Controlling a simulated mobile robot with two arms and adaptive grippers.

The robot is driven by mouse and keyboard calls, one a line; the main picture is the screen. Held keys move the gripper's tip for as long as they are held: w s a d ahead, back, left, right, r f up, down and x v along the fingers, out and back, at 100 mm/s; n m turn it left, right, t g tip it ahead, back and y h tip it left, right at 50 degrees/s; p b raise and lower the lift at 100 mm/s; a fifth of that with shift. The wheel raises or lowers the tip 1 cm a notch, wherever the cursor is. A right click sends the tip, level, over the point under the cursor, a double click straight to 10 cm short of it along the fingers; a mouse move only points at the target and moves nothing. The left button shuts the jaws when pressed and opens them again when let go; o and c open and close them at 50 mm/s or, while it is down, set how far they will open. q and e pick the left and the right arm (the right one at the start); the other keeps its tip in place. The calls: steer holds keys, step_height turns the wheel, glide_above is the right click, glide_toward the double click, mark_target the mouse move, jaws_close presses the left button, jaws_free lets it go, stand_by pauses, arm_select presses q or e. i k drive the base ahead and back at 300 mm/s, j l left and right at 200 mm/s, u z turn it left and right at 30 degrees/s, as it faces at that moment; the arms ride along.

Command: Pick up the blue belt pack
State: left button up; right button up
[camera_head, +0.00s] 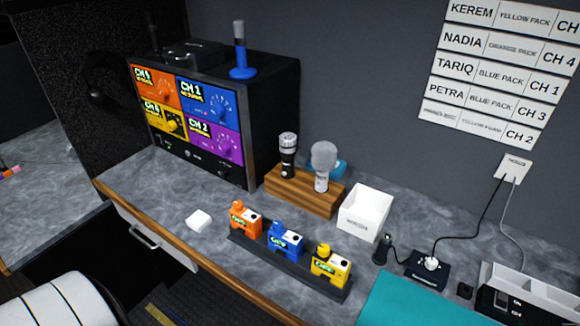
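The blue belt pack (285,243) stands upright in the middle of a dark rack (315,281) on the grey counter. An orange belt pack (245,219) stands to its left and a yellow belt pack (331,265) to its right in the same rack. The lower parts of the packs are partly hidden by the rack's front edge. Neither of my grippers shows in the head view, and nothing is touching the packs.
A wooden block (304,190) with two microphones and a white box (364,213) stand behind the rack. A monitor unit (209,115) is at back left. A small white block (199,220) lies left of the rack; a teal mat (418,303) lies right.

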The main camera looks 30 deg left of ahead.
mark_target(288, 240)
steer(key=u, duration=1.1)
